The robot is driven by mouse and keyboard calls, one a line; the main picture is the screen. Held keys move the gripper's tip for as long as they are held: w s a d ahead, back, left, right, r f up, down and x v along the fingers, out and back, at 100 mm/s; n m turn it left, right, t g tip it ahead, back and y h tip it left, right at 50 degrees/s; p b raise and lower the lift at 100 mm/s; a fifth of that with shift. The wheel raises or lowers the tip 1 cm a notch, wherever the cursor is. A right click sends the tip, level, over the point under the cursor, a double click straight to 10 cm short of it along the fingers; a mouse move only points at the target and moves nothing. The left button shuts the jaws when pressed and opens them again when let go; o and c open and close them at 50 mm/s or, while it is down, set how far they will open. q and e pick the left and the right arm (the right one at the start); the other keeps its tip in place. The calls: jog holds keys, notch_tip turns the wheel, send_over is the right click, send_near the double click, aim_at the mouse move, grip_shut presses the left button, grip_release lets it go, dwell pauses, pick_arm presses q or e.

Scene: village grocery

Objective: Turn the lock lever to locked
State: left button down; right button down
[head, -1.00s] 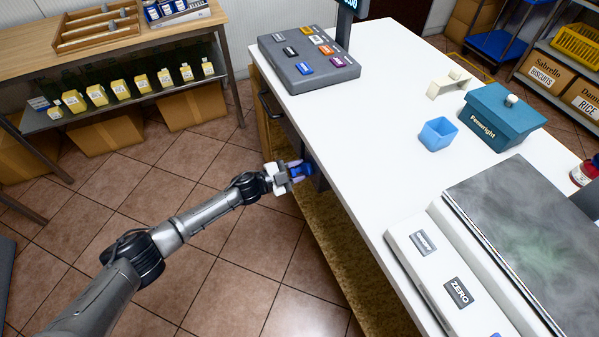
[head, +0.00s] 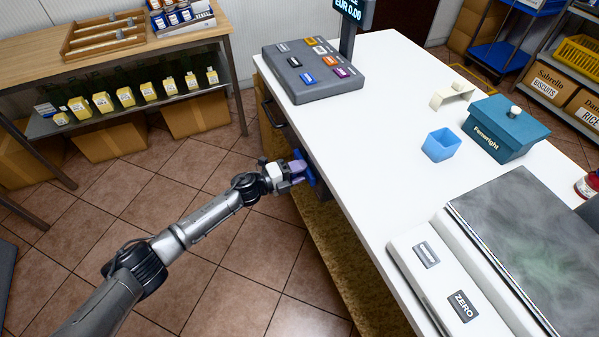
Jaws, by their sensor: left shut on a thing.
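The blue lock lever (head: 309,172) is on the front side of the white counter, just below its top edge. My left gripper (head: 298,172) is at the lever, with its fingers closed on it. The fingers cover part of the lever, and its mounting is hidden under the counter edge, so I cannot read its exact angle or any lock marking. My right gripper is not in the head view.
The white counter (head: 390,130) carries a key panel (head: 311,70), a blue cup (head: 441,145), a teal box (head: 505,127) and a scale (head: 540,250). A drawer handle (head: 272,112) juts from the counter's front. The tiled floor around my left arm is clear.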

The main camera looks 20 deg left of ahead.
pick_arm(q)
jog(key=shift+r+m, duration=0.15)
jog(key=shift+m, duration=0.15)
dwell(0.4)
jog(key=c, duration=0.8)
grip_release()
jog(key=shift+c, duration=0.2)
jog(key=p+v, duration=0.3)
jog(key=v, duration=1.1)
jog(key=shift+d+r, duration=0.1)
jog(key=shift+r, duration=0.05)
